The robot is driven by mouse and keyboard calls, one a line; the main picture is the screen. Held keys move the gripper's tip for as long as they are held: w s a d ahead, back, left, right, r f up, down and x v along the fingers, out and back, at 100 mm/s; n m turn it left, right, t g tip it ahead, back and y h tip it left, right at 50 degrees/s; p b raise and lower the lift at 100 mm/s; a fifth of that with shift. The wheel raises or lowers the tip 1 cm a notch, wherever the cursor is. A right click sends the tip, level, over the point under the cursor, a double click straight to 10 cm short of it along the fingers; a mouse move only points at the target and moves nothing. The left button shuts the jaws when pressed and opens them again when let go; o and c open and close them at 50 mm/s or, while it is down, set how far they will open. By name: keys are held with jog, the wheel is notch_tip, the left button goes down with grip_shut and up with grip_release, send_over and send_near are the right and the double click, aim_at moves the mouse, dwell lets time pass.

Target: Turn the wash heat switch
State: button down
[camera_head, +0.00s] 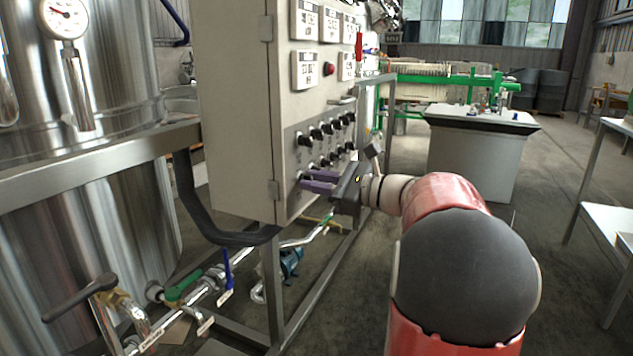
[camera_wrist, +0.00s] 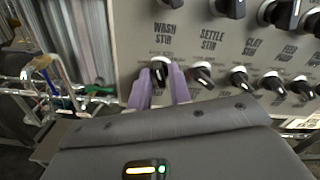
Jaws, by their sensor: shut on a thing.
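My gripper (camera_head: 305,180) is at the lower near corner of the cabinet's switch panel (camera_head: 291,151). In the wrist view its two purple fingers (camera_wrist: 161,90) stand on either side of a black switch (camera_wrist: 158,74) with a white base and are shut on it. This switch is the leftmost of the lower row, under the printed words "WASH STIR". I cannot read a "wash heat" label. The switch's black handle points roughly up and down in the wrist view. The head view does not show the held switch clearly.
More black switches sit close to the right, such as the one under "SETTLE STIR" (camera_wrist: 202,76). A red lamp (camera_head: 329,69) and meters are higher on the cabinet (camera_head: 237,110). A steel tank (camera_head: 95,200) and pipes are at the left.

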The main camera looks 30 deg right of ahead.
jog(key=n+b, duration=0.7)
jog(key=b, duration=0.1)
jog(key=shift+f+n, duration=0.1)
jog(key=shift+n, duration=0.3)
jog(key=shift+b, duration=0.3)
jog(key=c, duration=1.5)
grip_release()
jog(key=v, duration=0.7)
jog(key=shift+s+d, duration=0.25)
jog(key=shift+s, duration=0.1)
